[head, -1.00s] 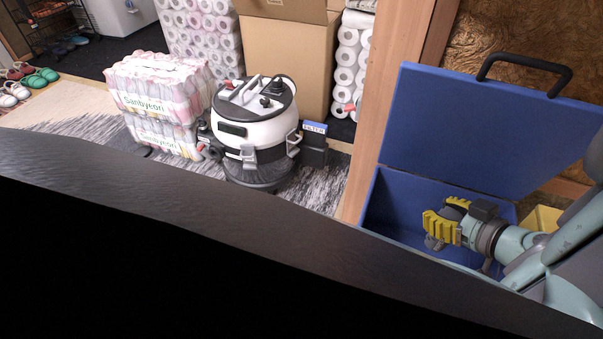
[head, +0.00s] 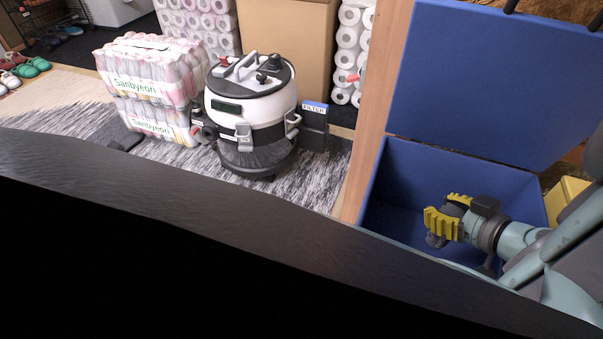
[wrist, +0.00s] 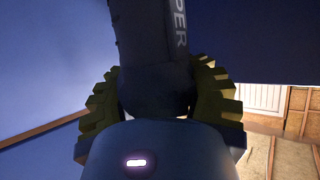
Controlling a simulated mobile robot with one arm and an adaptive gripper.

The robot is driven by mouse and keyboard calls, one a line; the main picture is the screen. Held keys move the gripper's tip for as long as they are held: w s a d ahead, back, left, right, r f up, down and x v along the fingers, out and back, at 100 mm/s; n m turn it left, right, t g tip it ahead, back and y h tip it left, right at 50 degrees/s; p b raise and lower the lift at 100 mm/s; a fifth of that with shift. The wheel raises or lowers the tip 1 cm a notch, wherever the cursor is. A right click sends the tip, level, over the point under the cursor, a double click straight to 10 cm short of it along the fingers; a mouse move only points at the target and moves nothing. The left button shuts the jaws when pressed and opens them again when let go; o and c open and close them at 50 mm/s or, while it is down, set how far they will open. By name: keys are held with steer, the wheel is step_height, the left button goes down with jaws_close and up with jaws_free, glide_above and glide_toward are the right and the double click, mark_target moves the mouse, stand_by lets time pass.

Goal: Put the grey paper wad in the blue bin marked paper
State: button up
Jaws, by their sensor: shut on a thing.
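The blue bin (head: 400,175) stands at the right of the head view with its blue lid (head: 480,85) raised at the back. My gripper (head: 442,210) has yellow ridged fingers and is over the bin's opening, in front of its inner wall. In the wrist view, the wad (wrist: 155,90) is a dark shape between the two fingers. The letters "PER" show beside it on a dark surface. The bin's floor is mostly hidden by my arm and a dark edge.
A wooden post (head: 378,110) stands just left of the bin. A white and black vacuum (head: 252,115), wrapped packs (head: 150,85), a cardboard box (head: 287,60) and toilet rolls (head: 350,55) stand further left. A yellow container (head: 565,198) is right of the bin.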

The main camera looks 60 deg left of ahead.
steer(key=o, duration=1.1)
steer(key=shift+c, duration=0.2)
